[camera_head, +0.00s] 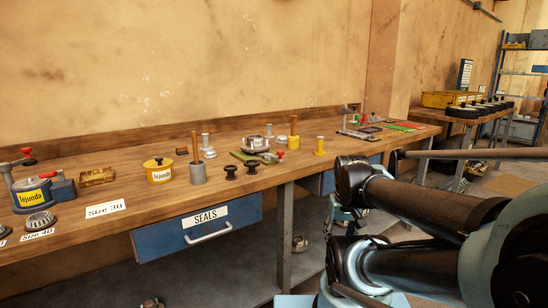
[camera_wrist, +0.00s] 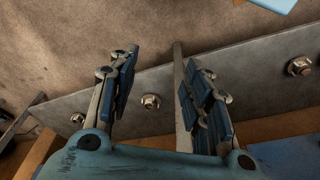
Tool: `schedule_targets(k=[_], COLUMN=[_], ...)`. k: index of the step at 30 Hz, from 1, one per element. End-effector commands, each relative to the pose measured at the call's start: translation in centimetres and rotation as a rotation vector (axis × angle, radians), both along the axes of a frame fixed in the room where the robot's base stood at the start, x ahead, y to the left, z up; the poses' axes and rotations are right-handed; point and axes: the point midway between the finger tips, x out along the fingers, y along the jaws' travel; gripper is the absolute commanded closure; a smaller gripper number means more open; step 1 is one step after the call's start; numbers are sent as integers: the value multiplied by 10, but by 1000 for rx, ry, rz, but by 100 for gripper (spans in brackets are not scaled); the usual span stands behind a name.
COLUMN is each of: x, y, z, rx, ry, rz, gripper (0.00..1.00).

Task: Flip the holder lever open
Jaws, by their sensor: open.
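My gripper (camera_wrist: 154,62) shows in the wrist view with its two blue-padded fingers apart and nothing between them. Behind the fingers is a grey metal strip with bolts, not the bench top. In the head view my arm fills the lower right, in front of the bench, and the fingertips cannot be made out. A lever with a red knob (camera_head: 27,152) stands on a round, yellow-labelled pot (camera_head: 33,196) at the bench's left end. A metal round fixture (camera_head: 255,144) sits mid-bench. I cannot tell for sure which part is the holder lever.
The wooden bench (camera_head: 140,212) carries a yellow tin (camera_head: 158,174), a grey cup (camera_head: 197,174), black knobs (camera_head: 231,172) and a yellow post (camera_head: 320,146). A blue drawer (camera_head: 170,240) marked SEALS is below. A second bench (camera_head: 455,116) and shelves stand at right.

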Motion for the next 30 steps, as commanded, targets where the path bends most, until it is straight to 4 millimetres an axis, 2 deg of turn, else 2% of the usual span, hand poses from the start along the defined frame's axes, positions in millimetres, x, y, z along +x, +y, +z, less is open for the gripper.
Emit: schedule_targets(k=[1,2,5,8,14,30], x=[-2,-7,-5,5,32,122], y=[0,0,1,4,13,35], z=[2,5,13,27,71,180], rx=[0,2,9,25,72,184], ry=[-3,-9,-7,5,43,168], rz=[-1,-3,-19,-54,-169,-500], gripper=[70,77,99,100,100,100])
